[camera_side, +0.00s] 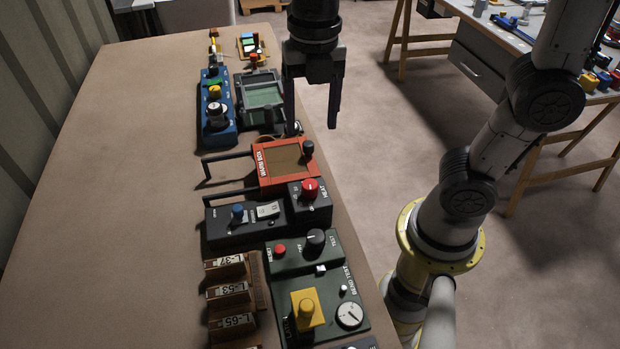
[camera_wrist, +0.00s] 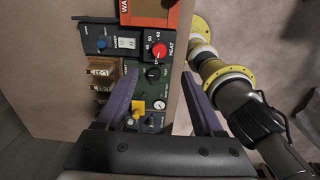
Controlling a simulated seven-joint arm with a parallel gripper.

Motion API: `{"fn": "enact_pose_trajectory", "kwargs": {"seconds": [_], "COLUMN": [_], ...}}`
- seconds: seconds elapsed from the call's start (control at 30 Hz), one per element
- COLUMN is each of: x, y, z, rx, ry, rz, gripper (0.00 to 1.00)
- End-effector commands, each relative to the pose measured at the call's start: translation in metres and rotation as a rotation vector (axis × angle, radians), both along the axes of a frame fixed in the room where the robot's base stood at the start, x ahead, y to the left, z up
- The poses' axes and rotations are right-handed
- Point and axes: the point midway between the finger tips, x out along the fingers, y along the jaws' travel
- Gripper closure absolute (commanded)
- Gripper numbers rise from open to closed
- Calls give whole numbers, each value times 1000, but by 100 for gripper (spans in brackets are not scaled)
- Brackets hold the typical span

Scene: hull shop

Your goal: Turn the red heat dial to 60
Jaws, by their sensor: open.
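The red heat dial (camera_side: 310,187) is a round knob on a dark box labelled HEAT, near the right edge of the bench. It also shows in the wrist view (camera_wrist: 158,50), with small white numbers around it; its exact setting is too small to read. My gripper (camera_side: 312,126) is open and empty, pointing down above the bench edge, farther back than the dial. In the wrist view the purple fingers (camera_wrist: 158,74) are spread, with the dial beyond their tips, apart from them.
An orange-red box (camera_side: 285,166) with a black knob stands just behind the dial box. A dark panel with a blue knob (camera_side: 238,212) and white switch adjoins on the left. A green bend test box (camera_side: 318,285) stands in front. Labelled wooden blocks (camera_side: 228,292) sit left of it.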

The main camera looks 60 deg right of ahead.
Motion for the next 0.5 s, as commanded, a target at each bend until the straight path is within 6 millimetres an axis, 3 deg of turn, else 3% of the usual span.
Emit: {"fn": "enact_pose_trajectory", "kwargs": {"seconds": [0.27,0.5], "x": [-1,-2], "y": [6,6], "z": [-24,-69], "rx": [-7,-8], "ry": [25,28], "rz": [21,19], "gripper": [31,31]}}
